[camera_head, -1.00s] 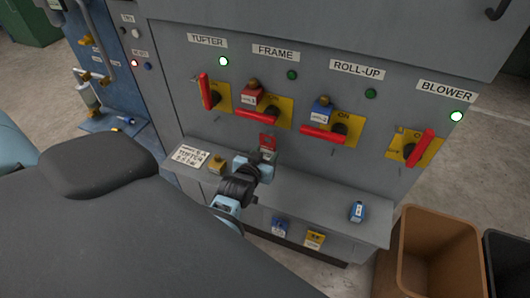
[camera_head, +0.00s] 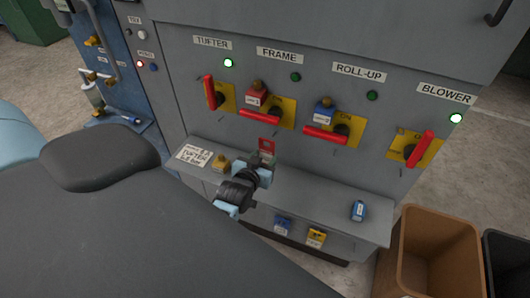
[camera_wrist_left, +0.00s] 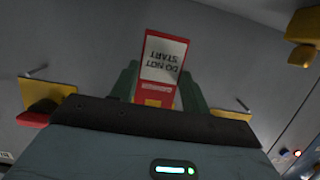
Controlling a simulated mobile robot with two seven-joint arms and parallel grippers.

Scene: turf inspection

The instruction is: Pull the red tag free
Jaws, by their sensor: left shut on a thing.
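The red tag (camera_head: 267,145) shows in front of the grey panel, below the FRAME switch and above the ledge. In the left wrist view the tag (camera_wrist_left: 162,62) has a white face reading "DO NOT START", upside down there, and sits between the two dark green fingers. My left gripper (camera_head: 264,160) is shut on its lower part, over the ledge. I cannot tell whether the tag is still fastened to anything. My right gripper is not in view.
Red-handled switches line the panel; the FRAME switch (camera_head: 262,118) has a red padlock (camera_head: 256,99), ROLL-UP a blue one (camera_head: 324,115). A brown bin (camera_head: 440,215) stands at right.

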